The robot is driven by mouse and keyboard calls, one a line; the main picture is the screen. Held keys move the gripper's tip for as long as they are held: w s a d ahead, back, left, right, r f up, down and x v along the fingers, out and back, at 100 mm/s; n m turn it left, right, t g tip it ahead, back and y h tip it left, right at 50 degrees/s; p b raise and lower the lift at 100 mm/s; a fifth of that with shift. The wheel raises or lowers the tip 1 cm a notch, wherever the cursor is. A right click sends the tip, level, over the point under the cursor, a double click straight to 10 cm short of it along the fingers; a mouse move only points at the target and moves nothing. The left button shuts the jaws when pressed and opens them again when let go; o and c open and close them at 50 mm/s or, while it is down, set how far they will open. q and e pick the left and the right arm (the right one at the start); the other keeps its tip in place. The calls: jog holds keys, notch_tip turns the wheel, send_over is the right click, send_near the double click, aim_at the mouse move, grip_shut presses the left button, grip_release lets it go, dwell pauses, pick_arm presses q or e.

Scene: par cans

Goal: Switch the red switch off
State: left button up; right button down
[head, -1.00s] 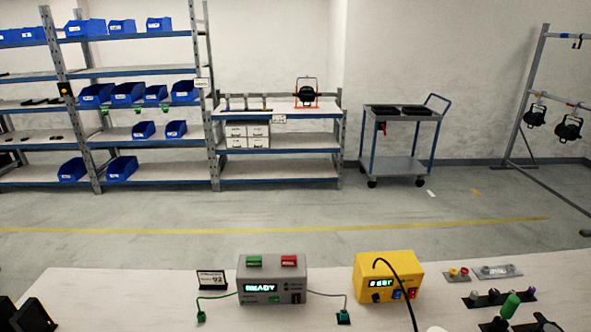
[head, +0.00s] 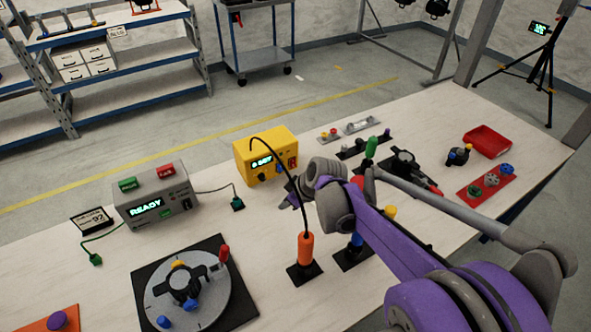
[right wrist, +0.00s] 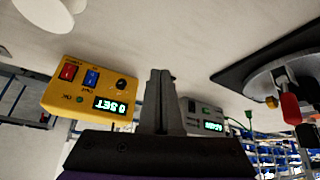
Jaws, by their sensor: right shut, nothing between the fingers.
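The yellow station (head: 265,155) stands on the table with a lit display and a black cable. Its red switch (head: 292,162) is on the right of the front face, beside a blue switch (head: 280,168). In the right wrist view the station (right wrist: 95,90) appears upside down, with the red switch (right wrist: 68,72) left of the blue one (right wrist: 91,78). I cannot tell the red switch's position. My right gripper (head: 285,203) is shut and empty, in front of the station and apart from the switch; its fingers (right wrist: 163,78) point up the wrist view. My left gripper is not in view.
A grey box (head: 155,200) reading READY stands left of the station. An orange-handled tool (head: 305,250) stands upright near my right arm. A round turntable (head: 187,300) is in front, a red tray (head: 487,141) at the far right.

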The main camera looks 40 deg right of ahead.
aim_at(293, 163)
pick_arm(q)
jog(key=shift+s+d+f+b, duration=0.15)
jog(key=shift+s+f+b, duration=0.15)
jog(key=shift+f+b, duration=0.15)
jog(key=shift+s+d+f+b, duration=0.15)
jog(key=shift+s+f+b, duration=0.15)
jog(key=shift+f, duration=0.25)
pick_arm(e)
jog(key=w+d+f, duration=0.1)
jog(key=d+f, duration=0.1)
jog(key=d, duration=0.2)
jog(key=w+d+f+n+t, duration=0.1)
jog(key=w+d, duration=0.1)
jog(key=d, duration=0.3)
jog(key=w+d+f+n, duration=0.1)
jog(key=w+d+f, duration=0.1)
jog(key=d, duration=0.3)
jog(key=shift+d+f+t, duration=0.2)
jog(key=shift+f+t, duration=0.1)
jog(key=shift+t, duration=0.1)
jog(key=shift+w, duration=0.1)
jog(key=w, duration=0.4)
jog(key=w+f, duration=0.1)
jog(key=w, duration=0.2)
jog(key=shift+d, duration=0.35)
jog(key=shift+w+d+f, duration=0.1)
jog(key=shift+w, duration=0.65)
jog(key=shift+w, duration=0.4)
